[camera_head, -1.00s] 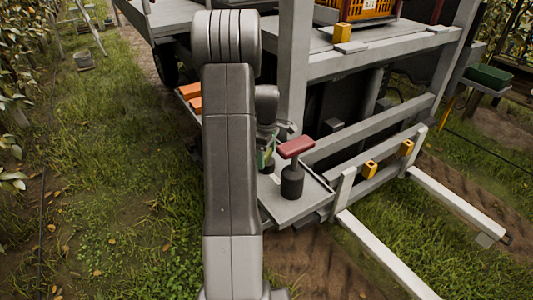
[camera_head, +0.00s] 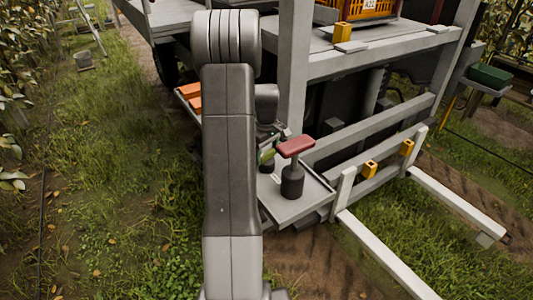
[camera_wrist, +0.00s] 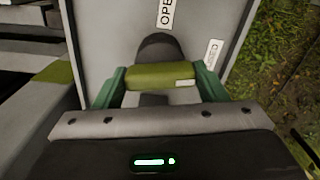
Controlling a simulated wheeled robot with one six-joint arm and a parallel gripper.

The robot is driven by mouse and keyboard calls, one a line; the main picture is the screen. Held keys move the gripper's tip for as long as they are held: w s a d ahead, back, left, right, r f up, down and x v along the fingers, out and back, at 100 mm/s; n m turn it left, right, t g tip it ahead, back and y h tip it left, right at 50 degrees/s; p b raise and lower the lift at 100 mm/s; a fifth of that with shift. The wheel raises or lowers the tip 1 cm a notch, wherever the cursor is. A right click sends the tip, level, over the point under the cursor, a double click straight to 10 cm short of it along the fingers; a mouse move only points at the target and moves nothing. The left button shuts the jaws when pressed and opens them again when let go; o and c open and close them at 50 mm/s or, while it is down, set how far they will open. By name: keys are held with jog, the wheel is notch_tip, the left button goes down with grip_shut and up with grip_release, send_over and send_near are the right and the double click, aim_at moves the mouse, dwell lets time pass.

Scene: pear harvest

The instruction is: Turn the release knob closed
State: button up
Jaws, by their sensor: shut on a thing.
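The release knob (camera_wrist: 162,76) has a yellow-green bar handle with a small white mark near its right end. It sits on a grey plate (camera_wrist: 105,30) in the wrist view. An OPEN label (camera_wrist: 166,12) is above it, and a second label (camera_wrist: 213,53), apparently CLOSED, is to its upper right. The handle lies nearly crosswise in the picture. My gripper (camera_wrist: 160,82) is shut on the knob, with one green finger at each end of the handle. In the head view the green knob (camera_head: 266,156) shows only partly, beside my arm.
A red-topped lever (camera_head: 294,147) on a dark base stands on the same shelf, close to the right of my wrist. An upright post (camera_head: 293,65) rises just behind. Orange blocks (camera_head: 190,93) lie to the left. Grass is open at left.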

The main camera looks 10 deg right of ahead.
aim_at(267, 152)
jog(key=shift+m, duration=1.2)
jog(key=o, duration=1)
jog(key=shift+r, duration=0.1)
notch_tip(267, 152, up, 14)
jog(key=shift+f, duration=0.15)
jog(key=shift+f, duration=0.15)
notch_tip(267, 152, down, 14)
jog(key=shift+r, duration=0.15)
jog(key=shift+r, duration=0.15)
